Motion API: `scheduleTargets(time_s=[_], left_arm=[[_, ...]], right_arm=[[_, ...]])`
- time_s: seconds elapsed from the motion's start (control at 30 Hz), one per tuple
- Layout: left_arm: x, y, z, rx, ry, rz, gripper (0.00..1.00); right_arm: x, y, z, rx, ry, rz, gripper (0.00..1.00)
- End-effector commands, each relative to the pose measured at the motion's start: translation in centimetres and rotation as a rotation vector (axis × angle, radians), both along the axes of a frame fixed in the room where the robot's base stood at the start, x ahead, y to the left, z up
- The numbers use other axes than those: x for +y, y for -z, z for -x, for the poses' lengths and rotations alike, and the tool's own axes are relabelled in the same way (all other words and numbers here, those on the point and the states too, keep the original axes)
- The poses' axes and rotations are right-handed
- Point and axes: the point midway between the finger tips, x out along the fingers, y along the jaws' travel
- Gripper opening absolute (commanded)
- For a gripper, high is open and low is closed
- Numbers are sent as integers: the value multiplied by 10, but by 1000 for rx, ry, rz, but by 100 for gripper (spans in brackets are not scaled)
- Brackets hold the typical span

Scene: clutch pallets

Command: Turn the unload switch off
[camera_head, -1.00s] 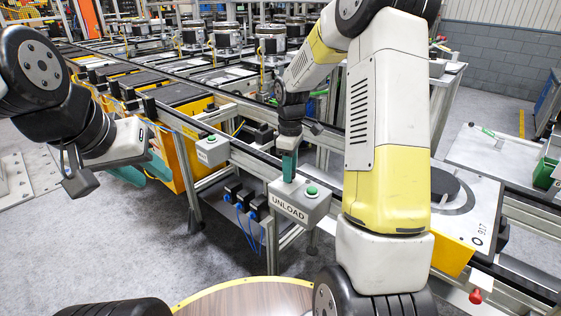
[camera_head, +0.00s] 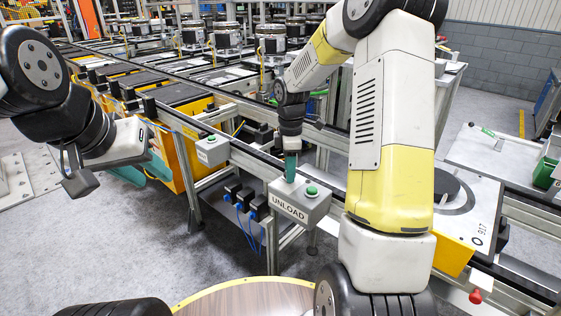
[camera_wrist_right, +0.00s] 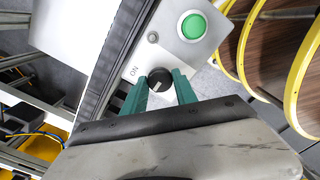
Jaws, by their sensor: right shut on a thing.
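The grey unload box (camera_head: 300,205) stands on the rail front in the head view, with an "UNLOAD" label and a green button (camera_head: 311,191) on top. In the right wrist view its black rotary switch (camera_wrist_right: 159,79) sits beside the word "ON" and below the green button (camera_wrist_right: 194,26). My right gripper (camera_wrist_right: 160,88) has its teal fingers on either side of the black knob, shut on it. In the head view this gripper (camera_head: 290,170) points down onto the box and hides the knob. My left gripper (camera_head: 146,174) is apart at the left, its teal fingers spread and empty.
A second grey box (camera_head: 212,151) with a button stands further left on the rail. Black connectors with blue cables (camera_head: 245,200) hang beside the unload box. The conveyor with machine parts (camera_head: 272,45) lies behind. A round wooden table (camera_head: 250,300) is in front.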

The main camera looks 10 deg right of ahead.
Motion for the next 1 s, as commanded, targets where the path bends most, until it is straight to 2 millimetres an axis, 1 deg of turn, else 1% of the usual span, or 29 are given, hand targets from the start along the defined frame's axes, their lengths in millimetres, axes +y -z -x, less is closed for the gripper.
scheduleTargets(time_s=[0.2, 0.23, 0.3, 0.33, 0.67, 0.77, 1.0], left_arm=[[0, 0, 0, 0, 0, 0, 36], [0, 0, 0, 0, 0, 0, 36], [0, 0, 0, 0, 0, 0, 36], [0, 0, 0, 0, 0, 0, 36], [0, 0, 0, 0, 0, 0, 36], [0, 0, 0, 0, 0, 0, 36], [0, 0, 0, 0, 0, 0, 36]], right_arm=[[0, -1, -1, -3, -1, 1, 0], [0, -1, -1, -3, -1, 1, 38], [0, -1, -1, -3, -1, 1, 52], [0, -1, -1, -2, -1, 1, 56], [0, -2, 0, -2, 0, 0, 56], [0, -11, -1, -4, 2, 0, 56], [0, -52, -1, -5, 0, 1, 56]])
